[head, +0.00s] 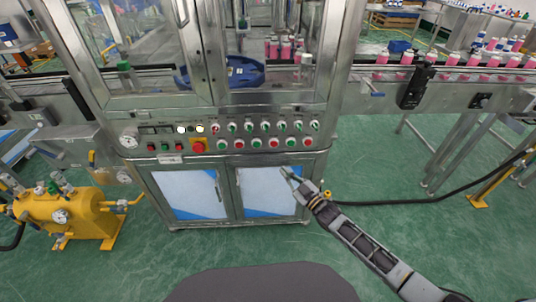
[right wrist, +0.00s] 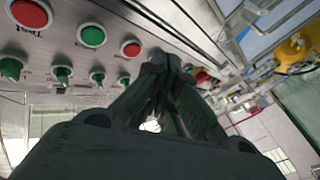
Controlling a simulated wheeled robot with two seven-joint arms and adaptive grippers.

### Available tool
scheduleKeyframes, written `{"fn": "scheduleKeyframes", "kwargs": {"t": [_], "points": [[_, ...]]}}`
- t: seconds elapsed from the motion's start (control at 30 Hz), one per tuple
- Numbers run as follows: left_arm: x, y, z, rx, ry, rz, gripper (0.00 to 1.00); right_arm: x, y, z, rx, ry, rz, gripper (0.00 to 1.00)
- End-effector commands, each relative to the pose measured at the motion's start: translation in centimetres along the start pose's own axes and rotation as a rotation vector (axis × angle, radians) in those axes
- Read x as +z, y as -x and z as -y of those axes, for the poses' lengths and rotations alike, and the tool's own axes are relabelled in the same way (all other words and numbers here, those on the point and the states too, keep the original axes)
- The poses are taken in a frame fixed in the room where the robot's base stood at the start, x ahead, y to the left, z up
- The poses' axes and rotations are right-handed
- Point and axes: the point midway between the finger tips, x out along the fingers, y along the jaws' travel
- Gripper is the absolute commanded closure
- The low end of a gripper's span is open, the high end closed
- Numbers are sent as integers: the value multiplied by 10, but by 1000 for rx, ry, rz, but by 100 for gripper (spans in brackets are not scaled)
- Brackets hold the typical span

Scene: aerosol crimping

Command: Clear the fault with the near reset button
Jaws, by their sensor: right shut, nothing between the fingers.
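The control panel (head: 215,150) runs across the front of the machine, with a lower row of red and green push buttons and a row of green knobs above it. I cannot read which button is the near reset. My right gripper (head: 285,173) is shut and empty, below the right part of the panel and in front of the cabinet doors. In the right wrist view its fingertips (right wrist: 163,66) show beside a red button (right wrist: 131,49) and a green button (right wrist: 92,35). My left gripper is not in view.
Two white lamps (head: 190,129) glow on the panel. A conveyor (head: 460,80) with pink bottles runs out to the right. A yellow pressure tank (head: 70,212) stands at left on the floor. A black cable crosses the green floor at right. Floor in front of the cabinet is clear.

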Motion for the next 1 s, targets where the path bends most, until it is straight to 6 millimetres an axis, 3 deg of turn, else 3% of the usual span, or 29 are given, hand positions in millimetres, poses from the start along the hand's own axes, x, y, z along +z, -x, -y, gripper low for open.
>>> {"fn": "scheduleKeyframes", "kwargs": {"t": [0.3,0.5,1.0], "points": [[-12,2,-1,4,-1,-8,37,-43,-11,8,-29,34,-151,100],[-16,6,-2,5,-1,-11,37,-62,-13,12,-42,44,-209,100],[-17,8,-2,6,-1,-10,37,-69,-14,13,-45,47,-227,100]]}}
